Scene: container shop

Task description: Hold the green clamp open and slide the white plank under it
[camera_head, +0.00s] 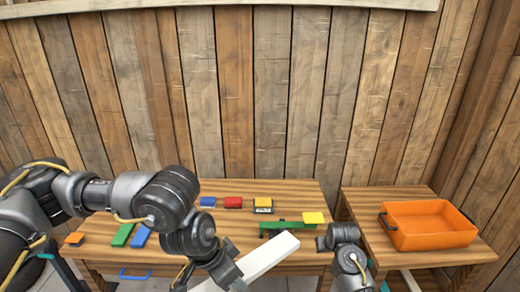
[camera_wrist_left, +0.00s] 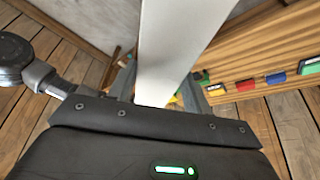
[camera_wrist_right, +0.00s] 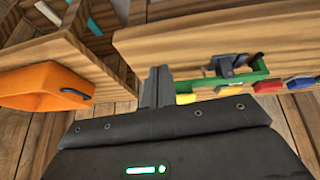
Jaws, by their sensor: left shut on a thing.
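The white plank (camera_head: 262,257) is held in the air, slanting up to the right in front of the table. My left gripper (camera_head: 228,276) is shut on it; the plank also fills the middle of the left wrist view (camera_wrist_left: 165,50). The green clamp (camera_head: 287,226) lies on the table beyond the plank's far end, with a yellow block (camera_head: 313,217) at its right. My right gripper (camera_head: 337,236) is at the table's front right, apart from the clamp. In the right wrist view its fingers (camera_wrist_right: 158,88) look together and empty, left of the clamp (camera_wrist_right: 225,84).
Red (camera_head: 233,202), blue (camera_head: 208,202) and yellow-topped (camera_head: 263,205) blocks stand along the table's back. Green (camera_head: 123,234) and blue (camera_head: 141,236) pieces lie at the left. An orange crate (camera_head: 428,208) sits on the right table. A plank wall stands behind.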

